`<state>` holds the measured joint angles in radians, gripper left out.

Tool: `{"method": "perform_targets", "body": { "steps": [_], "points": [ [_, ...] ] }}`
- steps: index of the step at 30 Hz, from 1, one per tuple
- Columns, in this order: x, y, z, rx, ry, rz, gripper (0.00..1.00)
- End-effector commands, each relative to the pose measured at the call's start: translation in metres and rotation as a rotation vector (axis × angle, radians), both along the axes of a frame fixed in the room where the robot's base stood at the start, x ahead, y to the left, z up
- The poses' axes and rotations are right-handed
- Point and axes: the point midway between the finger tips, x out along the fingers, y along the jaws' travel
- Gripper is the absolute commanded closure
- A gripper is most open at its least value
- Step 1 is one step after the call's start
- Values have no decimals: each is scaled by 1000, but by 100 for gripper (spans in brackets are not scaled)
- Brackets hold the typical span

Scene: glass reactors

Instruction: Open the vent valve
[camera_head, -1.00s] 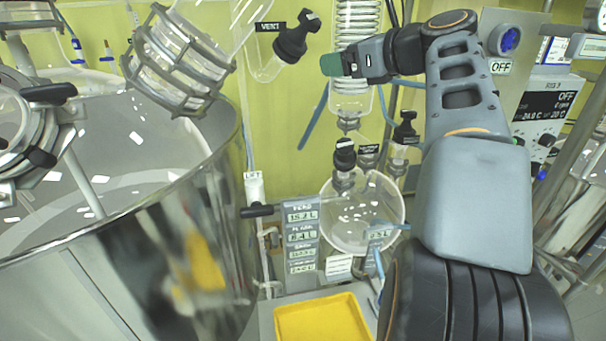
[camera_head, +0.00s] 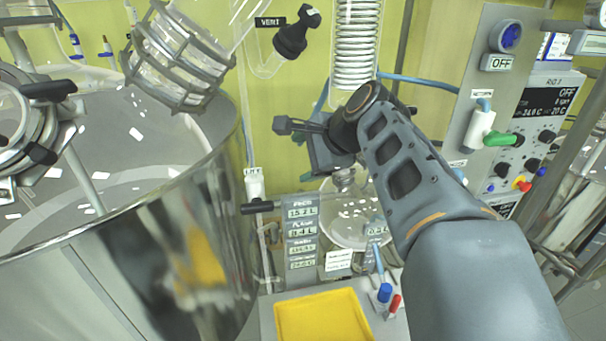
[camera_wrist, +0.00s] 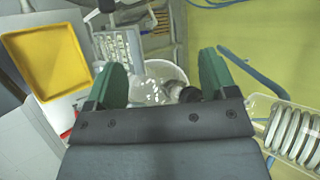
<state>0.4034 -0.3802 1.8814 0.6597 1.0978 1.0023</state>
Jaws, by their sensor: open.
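The vent valve (camera_head: 291,40) is a black knob on a glass neck at the top middle of the head view, beside a black VENT label (camera_head: 270,22). I cannot make it out in the wrist view. My gripper (camera_wrist: 161,70) has its two green fingers wide apart, with nothing held between them. In the head view my wrist is below and a little right of the vent valve, clear of it, and the fingers are mostly hidden. In the wrist view the fingers point toward a round glass vessel (camera_wrist: 158,80) with a dark fitting at its right.
A large steel-walled vessel (camera_head: 190,235) fills the left. A coiled glass condenser (camera_head: 355,45) hangs right of the vent valve. A yellow tray (camera_head: 322,318) lies below.

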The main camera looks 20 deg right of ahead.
Motion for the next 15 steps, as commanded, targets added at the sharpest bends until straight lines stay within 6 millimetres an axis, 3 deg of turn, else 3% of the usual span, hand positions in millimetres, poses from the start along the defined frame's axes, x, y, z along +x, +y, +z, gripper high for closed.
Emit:
{"method": "perform_targets", "body": {
  "steps": [6, 15],
  "points": [
    [-10, 9, -22, -128, 11, 103, 22],
    [-15, 13, -32, -192, 14, 155, 22]
  ]
}}
